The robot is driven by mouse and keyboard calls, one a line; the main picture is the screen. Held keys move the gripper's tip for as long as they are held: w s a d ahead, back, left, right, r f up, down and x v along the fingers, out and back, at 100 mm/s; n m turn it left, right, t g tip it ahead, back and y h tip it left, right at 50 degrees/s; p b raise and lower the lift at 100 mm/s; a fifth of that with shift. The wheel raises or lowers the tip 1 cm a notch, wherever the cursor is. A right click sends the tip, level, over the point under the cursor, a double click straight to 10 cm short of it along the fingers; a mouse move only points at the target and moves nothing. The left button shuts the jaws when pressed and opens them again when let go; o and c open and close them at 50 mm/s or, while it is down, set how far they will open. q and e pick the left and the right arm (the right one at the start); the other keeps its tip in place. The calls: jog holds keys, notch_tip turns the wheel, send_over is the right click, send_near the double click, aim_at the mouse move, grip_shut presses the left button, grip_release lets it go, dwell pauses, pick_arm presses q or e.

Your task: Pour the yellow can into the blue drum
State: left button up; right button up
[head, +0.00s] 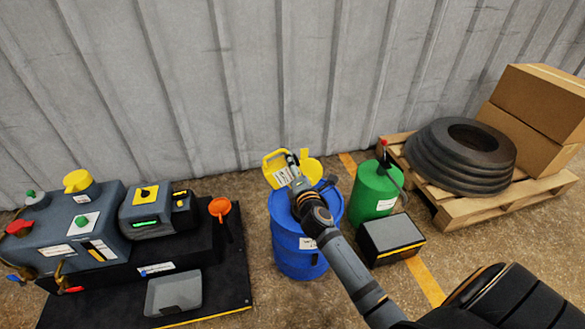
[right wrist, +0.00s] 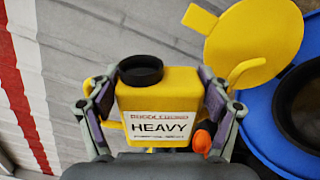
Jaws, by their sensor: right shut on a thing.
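The yellow can (head: 270,160) is held at the upper left of the blue drum (head: 300,247) in the head view. In the right wrist view the can (right wrist: 175,85) has a black cap-like top and a white HEAVY label. My right gripper (head: 291,172) is shut on the can, with a finger on each side of it (right wrist: 158,95). The drum (right wrist: 262,115) has a dark round opening (right wrist: 300,105) and a raised yellow disc-shaped lid (right wrist: 252,42). The lid (head: 312,171) shows behind the gripper in the head view. My arm hides much of the drum top. My left gripper is out of view.
A green canister (head: 373,190) and a grey-black box (head: 390,238) stand right of the drum. A pallet (head: 450,207) holds black rings (head: 460,155) and cartons (head: 535,115). Left are the pump machine (head: 75,232) and an orange funnel (head: 220,207). A corrugated wall (head: 240,80) stands behind.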

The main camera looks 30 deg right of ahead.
jog(key=shift+s+d+r+m, duration=0.1)
jog(key=shift+d+r+m, duration=0.25)
jog(key=shift+m, duration=0.25)
jog(key=shift+d, duration=0.1)
dwell(6.6)
